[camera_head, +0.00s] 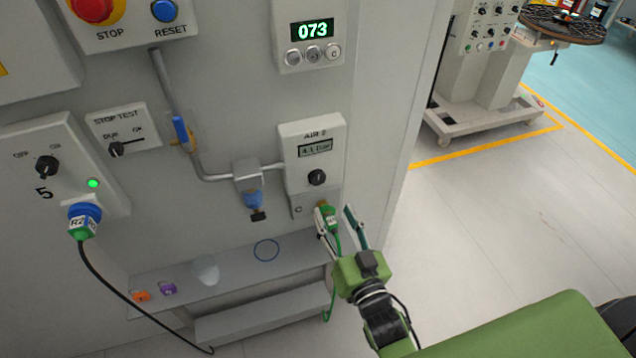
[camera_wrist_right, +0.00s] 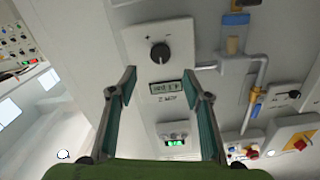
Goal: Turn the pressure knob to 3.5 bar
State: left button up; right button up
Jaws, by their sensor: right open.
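The pressure knob (camera_head: 317,177) is a small black round knob on the light AIR 2 panel (camera_head: 334,134). A small display (camera_head: 315,148) sits above it; its digits are too blurred to read surely. My right gripper (camera_head: 334,211) is open, below and slightly right of the knob, apart from it. In the right wrist view the knob (camera_wrist_right: 160,53) shows upside down, beyond and between the spread fingertips of the gripper (camera_wrist_right: 163,84), with nothing held. The display (camera_wrist_right: 174,87) shows between the fingers. My left gripper is not in view.
A green connector with a hose (camera_head: 331,217) hangs just below the panel, close to the right fingers. A blue-bowled filter (camera_head: 252,197) is left of the panel. A ledge (camera_head: 230,285) holds a cup and small coloured items. Open floor lies to the right.

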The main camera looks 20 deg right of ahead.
aim_at(318, 182)
jog(key=w, duration=0.3)
jog(key=w+p, duration=0.1)
jog(key=w, duration=0.6)
jog(key=shift+w+a+f, duration=0.1)
jog(key=shift+w+a, duration=0.1)
jog(key=shift+a, duration=0.05)
jog(key=c, duration=1.1)
